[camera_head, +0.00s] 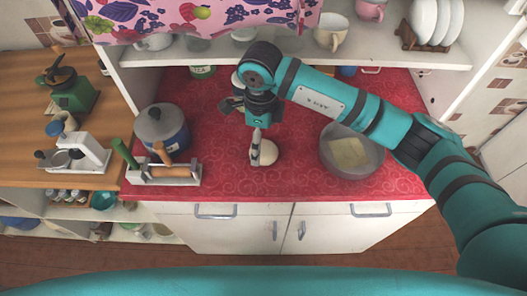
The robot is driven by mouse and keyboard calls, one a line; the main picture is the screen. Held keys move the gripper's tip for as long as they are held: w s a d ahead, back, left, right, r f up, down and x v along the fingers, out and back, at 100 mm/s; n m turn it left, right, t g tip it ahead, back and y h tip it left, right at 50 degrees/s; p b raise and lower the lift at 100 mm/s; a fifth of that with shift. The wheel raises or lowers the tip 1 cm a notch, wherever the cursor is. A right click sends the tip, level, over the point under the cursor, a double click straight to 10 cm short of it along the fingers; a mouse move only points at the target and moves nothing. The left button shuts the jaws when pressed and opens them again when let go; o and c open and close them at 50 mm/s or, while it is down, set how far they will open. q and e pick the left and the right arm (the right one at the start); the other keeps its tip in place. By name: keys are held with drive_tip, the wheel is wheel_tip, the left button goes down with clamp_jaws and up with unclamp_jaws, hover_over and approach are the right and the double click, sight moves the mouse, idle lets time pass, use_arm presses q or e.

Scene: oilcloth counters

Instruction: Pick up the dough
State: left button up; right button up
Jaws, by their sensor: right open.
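A pale, rounded lump that looks like the dough (268,154) lies on the red counter (225,165), near the front edge in the middle. My right arm reaches in from the right, and my right gripper (256,134) points down just above the lump. It is open, and its fingers partly cover the lump's left side. I cannot tell whether a finger touches it. My left gripper is out of view.
A grey bowl (372,166) with a pale yellowish square in it stands right of the lump. A lidded pot (172,130) and a rack with a rolling pin (165,173) stand left. A shelf with cups (332,32) hangs low behind the arm.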

sight(262, 147)
drive_tip(key=f, duration=0.1)
drive_tip(key=f+b, duration=0.1)
drive_tip(key=f, duration=0.3)
drive_tip(key=shift+w+b, duration=0.25)
drive_tip(key=shift+b, duration=0.1)
drive_tip(key=shift+r, duration=0.1)
drive_tip(key=c, duration=1.3)
